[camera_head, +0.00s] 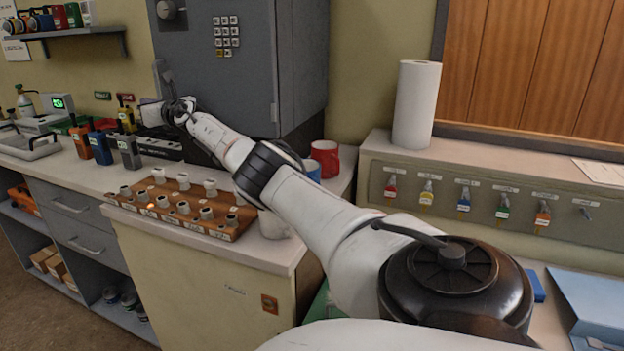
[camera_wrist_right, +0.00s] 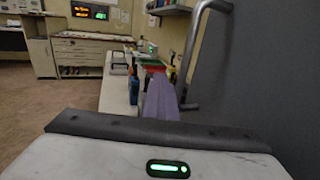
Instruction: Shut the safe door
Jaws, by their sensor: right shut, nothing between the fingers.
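The safe is a dark grey cabinet with its door (camera_head: 225,75) facing me at the top of the head view. The door bears a keypad (camera_head: 226,36), a dial (camera_head: 168,9) and a bar handle (camera_head: 164,74). The door looks flush or nearly so; I cannot tell if a gap is left. My right gripper (camera_head: 149,113) is shut and empty, just below the handle. In the right wrist view its closed fingers (camera_wrist_right: 161,99) sit beside the grey handle (camera_wrist_right: 205,55) and the door face (camera_wrist_right: 265,70). Contact is unclear. My left gripper is out of view.
A wooden rack (camera_head: 180,215) of several pale knobs stands on the counter below my right arm. A red mug (camera_head: 325,158), a paper roll (camera_head: 417,105) and several radios (camera_head: 98,147) stand nearby. A key panel (camera_head: 480,200) is at right.

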